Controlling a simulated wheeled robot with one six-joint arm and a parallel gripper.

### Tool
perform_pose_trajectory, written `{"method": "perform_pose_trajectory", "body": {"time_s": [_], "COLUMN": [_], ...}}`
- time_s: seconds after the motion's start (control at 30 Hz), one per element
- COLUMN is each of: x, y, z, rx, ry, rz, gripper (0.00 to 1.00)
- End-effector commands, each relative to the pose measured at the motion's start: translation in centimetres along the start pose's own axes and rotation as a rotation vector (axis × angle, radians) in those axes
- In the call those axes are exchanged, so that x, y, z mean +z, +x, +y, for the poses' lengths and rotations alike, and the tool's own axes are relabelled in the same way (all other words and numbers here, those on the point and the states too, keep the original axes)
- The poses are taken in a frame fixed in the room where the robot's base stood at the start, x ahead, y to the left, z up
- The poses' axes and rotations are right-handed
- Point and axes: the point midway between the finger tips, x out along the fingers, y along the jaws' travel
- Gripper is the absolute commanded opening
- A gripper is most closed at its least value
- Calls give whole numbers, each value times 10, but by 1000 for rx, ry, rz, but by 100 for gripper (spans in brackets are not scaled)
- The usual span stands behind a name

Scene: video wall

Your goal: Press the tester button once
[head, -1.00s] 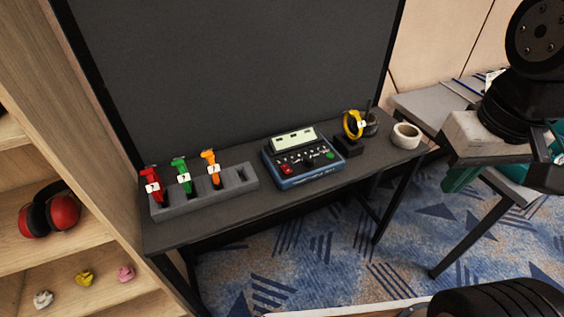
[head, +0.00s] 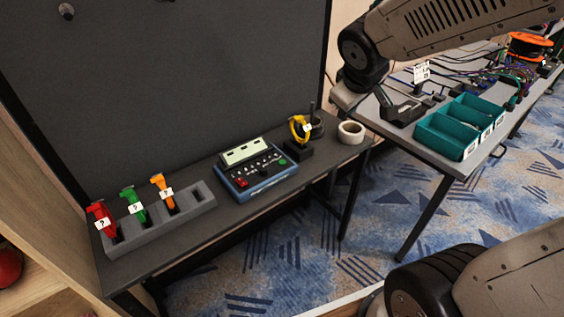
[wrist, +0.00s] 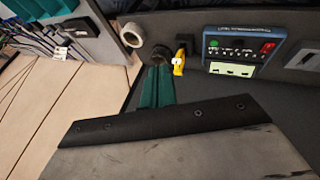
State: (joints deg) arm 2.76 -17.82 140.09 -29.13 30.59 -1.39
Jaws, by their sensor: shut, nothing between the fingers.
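The tester (head: 256,178) is a blue-edged dark box with a pale display, on the narrow dark table. It has a red button (head: 241,183) at its left and a green button (head: 282,162) at its right. In the wrist view the tester (wrist: 236,54) is upside down at the top right, with the red button (wrist: 268,46) and green button (wrist: 214,43) visible. My gripper (wrist: 156,70) shows there as teal fingers, shut and empty, apart from the tester. In the head view my wrist is above the right table; the fingers are not clear.
A grey rack (head: 165,225) with red, green and orange tools stands left of the tester. A yellow loop on a stand (head: 300,130) and a white tape roll (head: 351,132) are to its right. Teal bins (head: 445,138) and cables are on the right table (head: 350,103).

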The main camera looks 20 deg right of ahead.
Motion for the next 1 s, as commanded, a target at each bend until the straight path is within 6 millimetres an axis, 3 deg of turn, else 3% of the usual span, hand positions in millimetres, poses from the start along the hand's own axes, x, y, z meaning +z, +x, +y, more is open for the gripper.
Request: {"method": "perform_pose_trajectory", "body": {"time_s": [0.03,0.2,0.4,0.63,1.0], "x": [-18,-80,-116,-121,-122], "y": [24,95,158,183,185], "z": [2,-11,-63,-104,-108], "rx": [9,-16,-158,-285,-299], "ry": [-72,-341,-587,-704,-716], "rz": [41,248,468,601,617], "gripper": [0,0,0,0,0]}}
